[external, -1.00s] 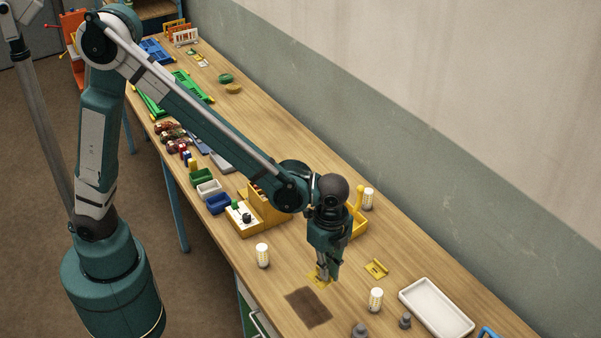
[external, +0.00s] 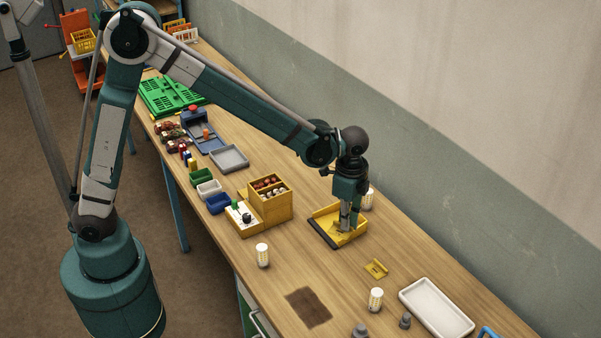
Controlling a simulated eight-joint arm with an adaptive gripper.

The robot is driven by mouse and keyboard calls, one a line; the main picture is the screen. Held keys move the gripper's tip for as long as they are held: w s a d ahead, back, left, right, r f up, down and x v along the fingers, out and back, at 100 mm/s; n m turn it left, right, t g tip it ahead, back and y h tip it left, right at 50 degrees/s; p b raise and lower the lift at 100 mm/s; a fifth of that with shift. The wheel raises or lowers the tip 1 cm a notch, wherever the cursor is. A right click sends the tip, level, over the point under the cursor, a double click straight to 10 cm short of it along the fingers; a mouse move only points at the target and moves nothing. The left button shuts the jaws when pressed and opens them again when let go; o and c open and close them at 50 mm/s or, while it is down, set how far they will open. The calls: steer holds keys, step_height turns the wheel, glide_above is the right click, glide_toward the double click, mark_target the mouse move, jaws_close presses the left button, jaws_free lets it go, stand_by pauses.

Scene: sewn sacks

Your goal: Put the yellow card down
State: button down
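My gripper (external: 343,228) points down into a yellow tray-like holder (external: 324,216) with a dark front edge, right of the wooden box. Its fingertips are at or just above the holder's floor. I cannot make out a separate yellow card there: yellow lies against yellow and the fingers cover part of it. Whether the fingers are open or shut on something is too small to tell. A small yellow piece (external: 376,268) with raised edges lies on the table, to the right and nearer the camera.
White ribbed cylinders stand close by: one (external: 368,198) just behind my gripper, one (external: 262,255) at left, one (external: 376,299) in front. A yellow wooden box (external: 270,204) stands left of the holder. A white tray (external: 436,307) lies at right. Bare table surrounds a brown patch (external: 308,307).

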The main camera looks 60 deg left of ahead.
steer(key=w+a+n, duration=0.2)
steer(key=w+a, duration=0.4)
steer(key=a, duration=0.4)
steer(key=w+a+n, duration=0.2)
steer(key=w+a, duration=0.3)
steer(key=a, duration=0.5)
steer(key=w+a+n, duration=0.3)
steer(key=w+a, duration=0.3)
steer(key=a, duration=0.4)
steer(key=w+a+n, duration=0.3)
steer(key=a+n, duration=0.2)
steer(key=a, duration=2.8)
steer(key=shift+d+f, duration=0.2)
steer(key=shift+f, duration=2.6)
steer(key=shift+f, duration=3.1)
